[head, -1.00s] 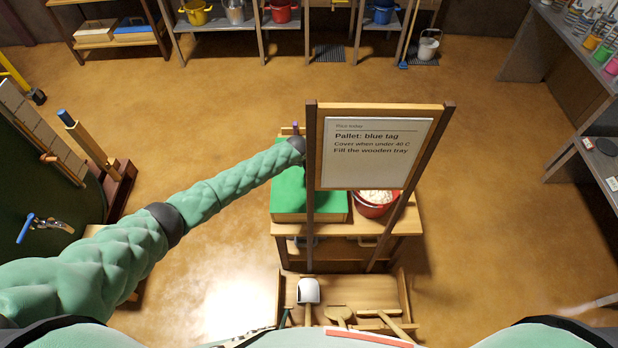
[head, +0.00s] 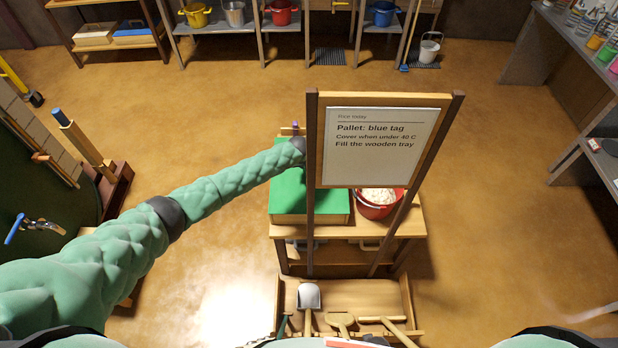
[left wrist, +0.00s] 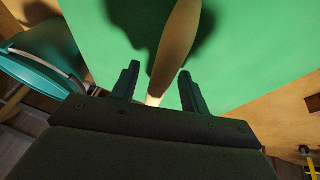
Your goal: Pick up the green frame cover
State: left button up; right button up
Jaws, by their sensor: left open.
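The green frame cover (head: 288,192) lies on a wooden frame on the small table, partly hidden by the sign. It fills much of the left wrist view (left wrist: 245,50). My left arm reaches to it from the left, and its hand is hidden behind the sign in the head view. In the left wrist view my left gripper (left wrist: 158,88) is open over the cover. A pale wooden bar, likely a handle (left wrist: 175,45), runs between its fingers, with no clear contact on either side. My right gripper is not in view.
The framed sign (head: 378,148) stands on two posts in front of the table. A red bucket with white contents (head: 375,210) is right of the cover. A lower wooden tray (head: 350,292) in front holds a scoop and wooden tools. A teal round object (left wrist: 40,60) is beside the gripper.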

pick_arm(q)
jog(key=shift+f, duration=0.25)
dwell(0.5)
grip_shut()
